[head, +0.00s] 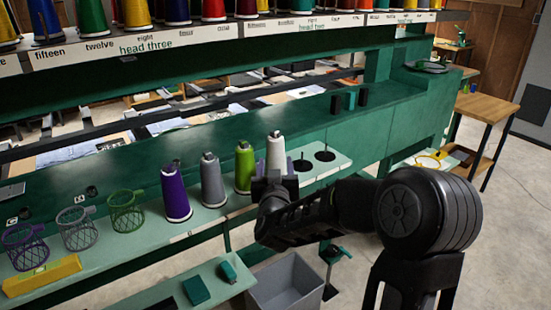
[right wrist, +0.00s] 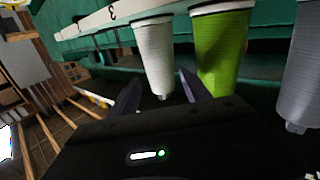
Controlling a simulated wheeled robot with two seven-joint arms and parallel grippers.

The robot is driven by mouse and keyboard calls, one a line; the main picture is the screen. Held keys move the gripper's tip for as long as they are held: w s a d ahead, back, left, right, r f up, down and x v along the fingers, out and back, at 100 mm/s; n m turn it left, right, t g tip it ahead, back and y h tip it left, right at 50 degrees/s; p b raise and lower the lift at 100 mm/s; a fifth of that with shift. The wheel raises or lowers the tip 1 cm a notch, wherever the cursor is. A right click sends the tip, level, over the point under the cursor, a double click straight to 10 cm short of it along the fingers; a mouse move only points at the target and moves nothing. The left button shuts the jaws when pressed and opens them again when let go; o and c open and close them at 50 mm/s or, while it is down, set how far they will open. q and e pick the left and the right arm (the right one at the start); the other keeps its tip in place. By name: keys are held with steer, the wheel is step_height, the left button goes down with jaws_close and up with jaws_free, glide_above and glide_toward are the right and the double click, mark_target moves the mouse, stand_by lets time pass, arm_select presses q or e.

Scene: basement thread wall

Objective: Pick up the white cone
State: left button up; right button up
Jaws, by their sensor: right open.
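The white cone (head: 275,150) stands upright on the light green shelf, at the right end of a row of cones. It also shows in the right wrist view (right wrist: 154,58), upside down in that picture. My right gripper (head: 274,178) is in front of the white cone in the head view and hides its lower part. In the right wrist view, the open fingers (right wrist: 160,80) point toward the white cone, which appears between or just beyond their tips. I cannot tell whether they touch it. My left gripper is not in view.
A green cone (head: 244,167) stands close left of the white one, then a grey cone (head: 212,180) and a purple cone (head: 175,193). Wire baskets (head: 126,211) and a yellow block (head: 42,276) sit at left. A grey bin (head: 287,285) stands below.

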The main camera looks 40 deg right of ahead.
mark_target(275, 157)
steer(key=shift+x, duration=1.2)
steer(key=shift+w+d+p, duration=0.3)
steer(key=shift+w+p, duration=0.15)
steer(key=p+x, duration=0.1)
steer(key=x, duration=0.3)
jaws_close()
